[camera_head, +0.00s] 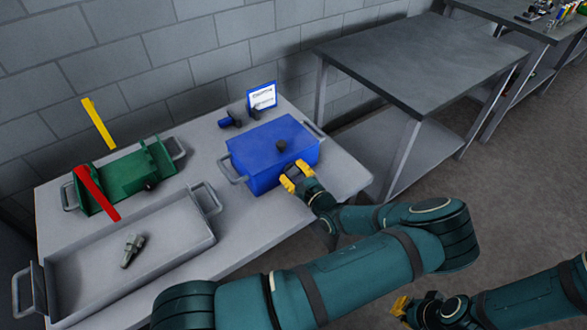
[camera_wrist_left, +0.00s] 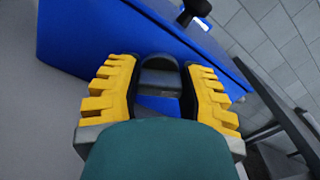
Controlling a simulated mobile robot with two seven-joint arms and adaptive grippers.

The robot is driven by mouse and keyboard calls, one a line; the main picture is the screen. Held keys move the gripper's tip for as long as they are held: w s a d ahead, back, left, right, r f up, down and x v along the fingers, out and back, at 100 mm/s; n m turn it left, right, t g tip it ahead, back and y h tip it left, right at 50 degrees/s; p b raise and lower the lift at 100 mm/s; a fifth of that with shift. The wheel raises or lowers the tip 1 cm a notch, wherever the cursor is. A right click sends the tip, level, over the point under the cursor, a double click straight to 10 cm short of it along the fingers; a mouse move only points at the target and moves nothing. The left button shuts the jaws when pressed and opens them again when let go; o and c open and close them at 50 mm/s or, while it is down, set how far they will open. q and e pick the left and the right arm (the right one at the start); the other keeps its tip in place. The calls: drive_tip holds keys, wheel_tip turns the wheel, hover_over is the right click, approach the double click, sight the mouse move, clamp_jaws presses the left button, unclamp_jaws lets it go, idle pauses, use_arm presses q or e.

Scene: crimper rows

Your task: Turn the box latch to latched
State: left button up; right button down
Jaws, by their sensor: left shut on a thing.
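The blue box (camera_head: 260,150) stands on the grey table with its lid down and a dark round knob (camera_head: 281,145) on top. It also shows in the left wrist view (camera_wrist_left: 90,28). My left gripper (camera_head: 293,176) is at the box's front side near the right corner. In the left wrist view its yellow fingers (camera_wrist_left: 158,95) are on either side of the dark box latch (camera_wrist_left: 160,78), shut on it. The latch is mostly hidden in the head view, and I cannot tell its exact angle. My right gripper (camera_head: 402,308) is low at the right, away from the table; its finger opening is unclear.
A grey tray (camera_head: 180,248) with a small metal part (camera_head: 132,250) lies at the front left. Behind it is a green open box (camera_head: 120,178) with red (camera_head: 97,192) and yellow (camera_head: 98,122) bars. A framed sign (camera_head: 262,96) stands behind the blue box.

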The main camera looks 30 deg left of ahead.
use_arm(q)
drive_tip(key=shift+r+n, duration=0.15)
drive_tip(key=shift+n, duration=0.35)
drive_tip(key=n+p, duration=0.2)
drive_tip(key=n, duration=0.3)
drive_tip(key=shift+a, duration=0.1)
drive_tip(key=n, duration=0.2)
drive_tip(key=n+p, duration=0.1)
drive_tip(key=n, duration=0.1)
drive_tip(key=n+p, duration=0.1)
drive_tip(key=n, duration=0.1)
drive_tip(key=shift+s+f+n, duration=0.1)
drive_tip(key=shift+f+n, duration=0.15)
drive_tip(key=shift+n, duration=0.15)
drive_tip(key=o, duration=1.2)
drive_tip(key=v, duration=1.2)
